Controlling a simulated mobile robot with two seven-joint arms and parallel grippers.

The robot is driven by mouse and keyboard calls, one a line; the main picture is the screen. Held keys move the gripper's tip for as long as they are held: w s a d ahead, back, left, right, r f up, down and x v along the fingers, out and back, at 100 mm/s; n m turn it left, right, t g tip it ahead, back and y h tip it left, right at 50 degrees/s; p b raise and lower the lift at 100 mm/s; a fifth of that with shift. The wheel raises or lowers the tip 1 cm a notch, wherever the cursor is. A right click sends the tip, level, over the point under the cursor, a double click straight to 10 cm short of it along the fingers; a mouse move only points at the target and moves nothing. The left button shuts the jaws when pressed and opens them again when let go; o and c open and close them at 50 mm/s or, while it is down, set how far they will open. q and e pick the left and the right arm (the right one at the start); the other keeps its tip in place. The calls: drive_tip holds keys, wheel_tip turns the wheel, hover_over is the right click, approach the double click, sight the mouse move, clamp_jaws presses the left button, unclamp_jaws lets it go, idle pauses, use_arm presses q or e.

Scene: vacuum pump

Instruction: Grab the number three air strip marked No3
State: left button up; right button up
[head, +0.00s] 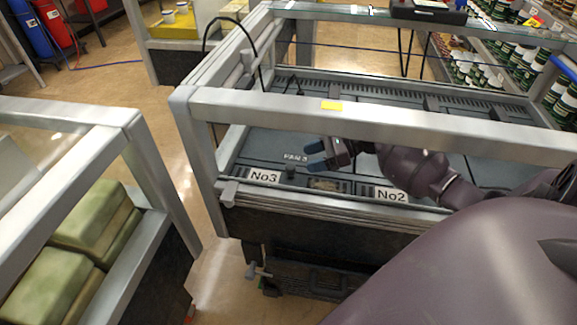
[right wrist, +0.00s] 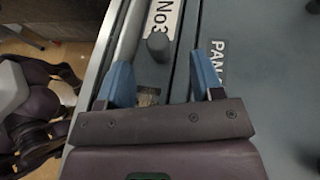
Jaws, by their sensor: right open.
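The No3 label (head: 264,176) is a white plate at the front left of the grey-blue panel inside the metal frame. The label also shows at the top of the right wrist view (right wrist: 165,18). A dark round knob (head: 290,171) stands beside the label; in the right wrist view the knob (right wrist: 158,47) lies ahead, between the lines of the two fingers. My right gripper (head: 316,156) has blue fingers, spread apart with nothing between them, above the panel and right of the knob. My left gripper is not in view.
A No2 label (head: 391,195) lies farther right along the same edge. The frame's upper metal bar (head: 370,112) crosses above my right arm. A second frame with green blocks (head: 90,215) stands at left. Bottle shelves are at the upper right.

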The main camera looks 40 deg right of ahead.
sight(292, 166)
drive_tip(key=shift+x, duration=0.9)
drive_tip(key=shift+w+a+f, duration=0.2)
drive_tip(key=shift+a+f, duration=0.05)
drive_tip(key=shift+a, duration=0.1)
drive_tip(key=x, duration=0.4)
drive_tip(key=shift+a+f, duration=0.15)
drive_tip(key=shift+f, duration=0.05)
drive_tip(key=shift+s, duration=0.1)
drive_tip(key=shift+c, duration=0.2)
clamp_jaws()
drive_tip(key=shift+r, duration=0.15)
